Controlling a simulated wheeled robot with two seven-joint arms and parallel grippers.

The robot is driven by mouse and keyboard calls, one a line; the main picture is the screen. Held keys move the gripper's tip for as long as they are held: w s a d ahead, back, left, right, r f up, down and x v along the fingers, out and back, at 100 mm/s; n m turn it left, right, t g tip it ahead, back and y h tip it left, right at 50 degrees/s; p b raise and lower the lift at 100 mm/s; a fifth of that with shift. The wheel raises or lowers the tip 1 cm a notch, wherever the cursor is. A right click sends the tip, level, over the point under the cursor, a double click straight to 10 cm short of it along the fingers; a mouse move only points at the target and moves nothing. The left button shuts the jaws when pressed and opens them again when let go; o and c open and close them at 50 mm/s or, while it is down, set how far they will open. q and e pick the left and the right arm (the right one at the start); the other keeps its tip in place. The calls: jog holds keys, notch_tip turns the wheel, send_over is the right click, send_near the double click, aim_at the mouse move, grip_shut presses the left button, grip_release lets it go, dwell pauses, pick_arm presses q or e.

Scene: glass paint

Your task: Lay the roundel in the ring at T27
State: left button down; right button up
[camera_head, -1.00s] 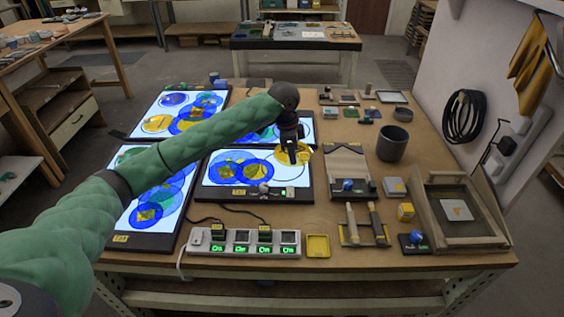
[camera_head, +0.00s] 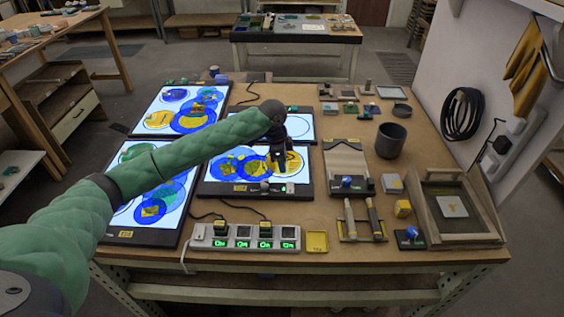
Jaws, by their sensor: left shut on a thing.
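My left gripper (camera_head: 278,167) reaches in from the left and points down over the right end of the middle front light panel (camera_head: 215,188). It is shut on a yellow roundel (camera_head: 291,161), which it partly hides. The roundel lies over the dark ring outline (camera_head: 304,165) drawn on that panel. I cannot tell whether the roundel touches the glass or hangs just above it. Blue and yellow discs (camera_head: 222,165) lie beside it on the left. The panel's small yellow label (camera_head: 240,188) is too small to read surely. My right gripper is not in view.
Three other lit panels lie around: front left (camera_head: 155,240), back left (camera_head: 140,125) and behind (camera_head: 299,125). A dark pot (camera_head: 391,141), a wooden-framed tray (camera_head: 490,238) and a switch strip (camera_head: 243,244) stand nearby.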

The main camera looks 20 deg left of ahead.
pick_arm(q)
jog(key=c, duration=1.3)
grip_release()
jog(key=shift+f, duration=0.1)
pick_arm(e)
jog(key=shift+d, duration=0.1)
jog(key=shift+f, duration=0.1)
pick_arm(q)
jog(key=shift+r, duration=0.25)
notch_tip(320, 180, up, 12)
jog(key=a+b, duration=0.1)
jog(key=b, duration=0.3)
jog(key=shift+s+a+f, duration=0.2)
jog(key=shift+a, duration=0.15)
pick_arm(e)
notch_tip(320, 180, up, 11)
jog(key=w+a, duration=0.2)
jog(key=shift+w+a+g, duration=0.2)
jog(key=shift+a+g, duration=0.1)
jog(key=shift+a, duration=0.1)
pick_arm(q)
jog(key=shift+r, duration=0.1)
